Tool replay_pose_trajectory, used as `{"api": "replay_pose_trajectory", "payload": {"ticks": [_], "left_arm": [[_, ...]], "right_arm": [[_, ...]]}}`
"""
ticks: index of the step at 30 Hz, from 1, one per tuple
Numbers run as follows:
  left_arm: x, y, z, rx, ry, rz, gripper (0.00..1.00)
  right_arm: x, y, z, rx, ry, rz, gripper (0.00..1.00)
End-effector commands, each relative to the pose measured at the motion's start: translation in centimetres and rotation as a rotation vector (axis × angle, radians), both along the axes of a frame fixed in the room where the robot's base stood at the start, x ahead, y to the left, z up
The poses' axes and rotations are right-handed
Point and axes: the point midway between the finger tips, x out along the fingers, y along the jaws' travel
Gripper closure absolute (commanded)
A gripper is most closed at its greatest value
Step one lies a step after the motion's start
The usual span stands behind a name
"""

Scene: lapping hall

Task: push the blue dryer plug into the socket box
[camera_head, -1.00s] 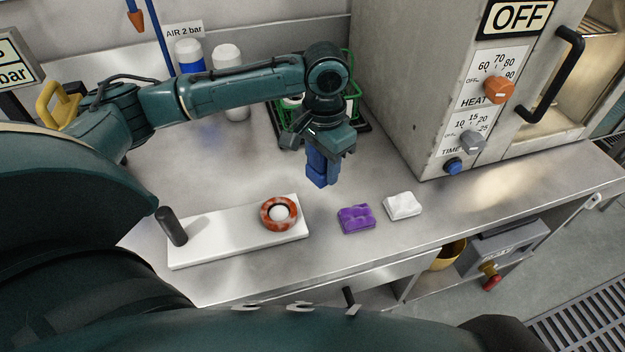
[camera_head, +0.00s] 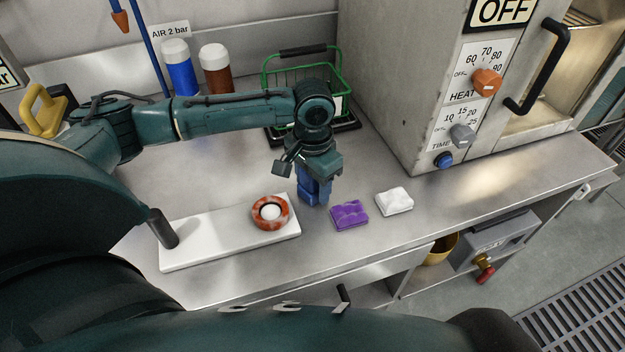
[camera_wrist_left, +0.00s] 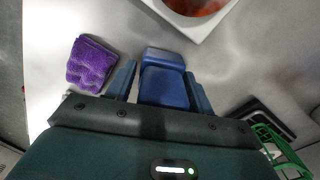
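My left gripper (camera_head: 314,192) hangs over the middle of the bench, fingers pointing down. It is shut on the blue dryer plug (camera_head: 315,188), which sits between the two fingers in the left wrist view (camera_wrist_left: 165,82). Whether the plug's lower end touches the bench top, I cannot tell. A grey box (camera_head: 500,246) with a red and yellow fitting is mounted low below the bench's right part. It looks like the socket box, but its openings are not clear. My right gripper is not in view.
A purple cloth (camera_head: 350,215) and a white cloth (camera_head: 394,201) lie right of the gripper. A white board (camera_head: 212,245) carries a red ring (camera_head: 270,212). A green wire basket (camera_head: 278,79) stands behind. The dryer cabinet (camera_head: 405,75) blocks the back right.

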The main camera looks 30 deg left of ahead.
Motion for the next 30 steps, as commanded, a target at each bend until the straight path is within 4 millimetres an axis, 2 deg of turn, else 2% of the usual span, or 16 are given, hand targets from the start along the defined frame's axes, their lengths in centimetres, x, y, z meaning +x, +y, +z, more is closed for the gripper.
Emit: {"api": "replay_pose_trajectory", "payload": {"ticks": [4, 13, 17, 24, 30], "left_arm": [[0.0, 0.0, 0.0, 0.000, 0.000, 0.000, 0.35], [0.0, 0.0, 0.2, 0.000, -0.001, 0.000, 0.35], [0.1, 0.0, 2.1, -0.002, -0.003, 0.000, 0.35], [0.1, -0.1, 7.3, -0.002, -0.003, 0.000, 0.35], [0.0, 0.0, 10.8, -0.001, -0.002, 0.000, 0.35]], "right_arm": [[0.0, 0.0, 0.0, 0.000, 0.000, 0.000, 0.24], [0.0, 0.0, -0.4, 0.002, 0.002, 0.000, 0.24], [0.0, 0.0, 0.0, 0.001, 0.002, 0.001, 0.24], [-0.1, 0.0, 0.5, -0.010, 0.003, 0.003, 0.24], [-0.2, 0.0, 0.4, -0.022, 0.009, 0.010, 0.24]]}}
